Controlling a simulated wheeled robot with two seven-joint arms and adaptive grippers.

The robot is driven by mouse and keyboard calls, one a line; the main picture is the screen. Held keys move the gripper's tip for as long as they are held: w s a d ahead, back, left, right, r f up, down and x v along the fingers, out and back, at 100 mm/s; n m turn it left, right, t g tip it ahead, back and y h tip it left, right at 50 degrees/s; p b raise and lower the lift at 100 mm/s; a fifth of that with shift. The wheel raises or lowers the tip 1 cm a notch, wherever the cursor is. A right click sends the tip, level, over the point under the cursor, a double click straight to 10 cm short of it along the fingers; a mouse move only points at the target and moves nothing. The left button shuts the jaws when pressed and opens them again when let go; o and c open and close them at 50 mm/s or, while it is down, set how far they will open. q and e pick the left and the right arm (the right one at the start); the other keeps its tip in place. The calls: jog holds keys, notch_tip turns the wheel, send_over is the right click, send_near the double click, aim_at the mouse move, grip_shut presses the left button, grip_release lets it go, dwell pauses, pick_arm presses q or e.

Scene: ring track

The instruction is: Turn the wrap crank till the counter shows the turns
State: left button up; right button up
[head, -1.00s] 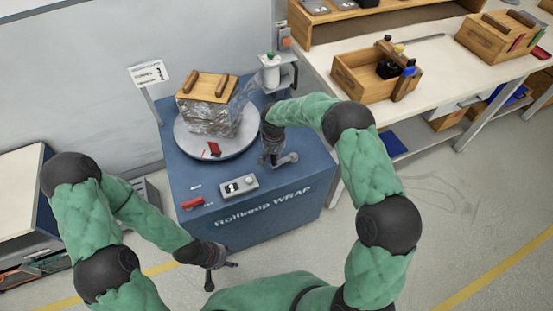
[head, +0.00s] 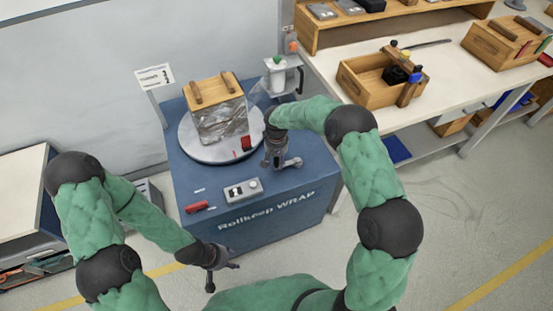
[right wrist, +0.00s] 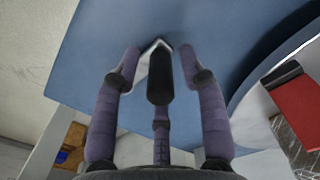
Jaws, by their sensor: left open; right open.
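The blue wrap station (head: 262,216) stands in front of me. Its grey turntable (head: 196,151) bears a wooden-topped crate (head: 217,120) wrapped in clear film. A small counter box (head: 243,190) sits at the station's front; its digits are too small to read. The crank (head: 293,163) is at the station's right side, beneath my right gripper (head: 275,160). In the right wrist view the open right gripper (right wrist: 160,65) has its fingers around the crank's black knob (right wrist: 160,77), with visible gaps on both sides. My left gripper (head: 222,268) is open and empty, in front of the station.
A film roll on a holder (head: 277,76) stands at the station's back right. A sign card (head: 154,76) stands at the back left. A red handle (head: 197,207) lies on the front left corner. A workbench (head: 440,85) with wooden boxes is at the right.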

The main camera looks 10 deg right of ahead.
notch_tip(320, 180, up, 12)
dwell(0.8)
dwell(0.4)
